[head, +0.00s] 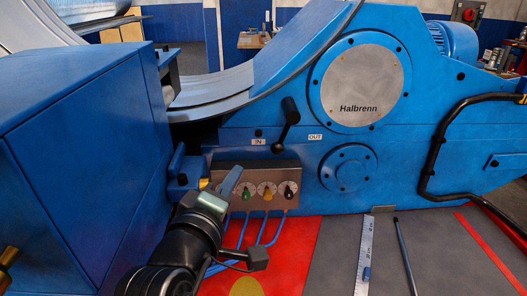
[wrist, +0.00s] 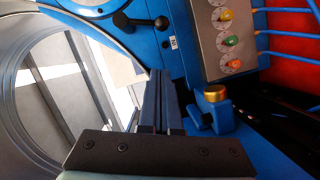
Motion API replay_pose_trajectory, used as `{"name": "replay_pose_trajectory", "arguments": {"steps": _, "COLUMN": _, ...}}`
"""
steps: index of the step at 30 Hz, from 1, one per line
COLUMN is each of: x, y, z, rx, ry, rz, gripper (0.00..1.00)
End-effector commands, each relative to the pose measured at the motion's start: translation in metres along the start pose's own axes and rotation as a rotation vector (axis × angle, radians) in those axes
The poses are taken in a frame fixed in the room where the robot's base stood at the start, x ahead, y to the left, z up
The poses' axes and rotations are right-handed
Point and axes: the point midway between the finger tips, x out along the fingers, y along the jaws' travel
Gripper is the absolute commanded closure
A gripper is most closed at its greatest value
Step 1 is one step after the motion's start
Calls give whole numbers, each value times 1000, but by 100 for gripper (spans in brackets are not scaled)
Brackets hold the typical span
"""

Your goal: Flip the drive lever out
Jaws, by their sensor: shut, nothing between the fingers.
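The drive lever (head: 288,122) is black with a thick grip, on the blue machine face above the valve panel. It stands nearly upright, its grip tilted slightly right, between the IN label (head: 258,142) and the OUT label (head: 315,137). In the wrist view the lever (wrist: 141,21) lies near the top edge, with its grip to the left. My gripper (head: 236,172) is left of and below the lever, in front of the panel's left end. Its fingers (wrist: 160,75) are shut and empty, apart from the lever.
The grey valve panel (head: 256,172) has green, yellow and black knobs, with blue hoses below. A brass-capped blue fitting (wrist: 215,98) sits close to my fingers. A large blue cabinet (head: 85,150) stands at left. The round Halbrenn cover (head: 360,85) is right of the lever.

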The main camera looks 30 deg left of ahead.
Motion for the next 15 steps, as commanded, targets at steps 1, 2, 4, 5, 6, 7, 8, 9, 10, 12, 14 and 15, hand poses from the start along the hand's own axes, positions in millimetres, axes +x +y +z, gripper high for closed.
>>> {"name": "replay_pose_trajectory", "arguments": {"steps": 1, "x": 0, "y": 0, "z": 0, "rx": 1, "ry": 0, "rz": 0, "gripper": 100}}
{"name": "replay_pose_trajectory", "arguments": {"steps": 2, "x": 0, "y": 0, "z": 0, "rx": 1, "ry": 0, "rz": 1, "gripper": 100}}
{"name": "replay_pose_trajectory", "arguments": {"steps": 4, "x": 1, "y": 0, "z": 0, "rx": 2, "ry": 0, "rz": 1, "gripper": 100}}
{"name": "replay_pose_trajectory", "arguments": {"steps": 5, "x": 1, "y": 1, "z": 0, "rx": 2, "ry": 0, "rz": 1, "gripper": 100}}
{"name": "replay_pose_trajectory", "arguments": {"steps": 6, "x": 3, "y": 1, "z": 0, "rx": 2, "ry": 0, "rz": 1, "gripper": 100}}
{"name": "replay_pose_trajectory", "arguments": {"steps": 7, "x": 5, "y": 1, "z": 0, "rx": 2, "ry": 0, "rz": 1, "gripper": 100}}
{"name": "replay_pose_trajectory", "arguments": {"steps": 8, "x": 8, "y": 1, "z": 0, "rx": 2, "ry": 0, "rz": 1, "gripper": 100}}
{"name": "replay_pose_trajectory", "arguments": {"steps": 9, "x": 12, "y": 2, "z": 0, "rx": 3, "ry": 0, "rz": 2, "gripper": 100}}
{"name": "replay_pose_trajectory", "arguments": {"steps": 10, "x": 16, "y": 1, "z": 0, "rx": 3, "ry": 0, "rz": 1, "gripper": 100}}
{"name": "replay_pose_trajectory", "arguments": {"steps": 12, "x": 27, "y": 2, "z": 0, "rx": 3, "ry": 0, "rz": 1, "gripper": 100}}
{"name": "replay_pose_trajectory", "arguments": {"steps": 14, "x": 37, "y": 2, "z": 0, "rx": 2, "ry": -1, "rz": 1, "gripper": 100}}
{"name": "replay_pose_trajectory", "arguments": {"steps": 15, "x": 45, "y": 2, "z": 0, "rx": 3, "ry": -1, "rz": 2, "gripper": 100}}
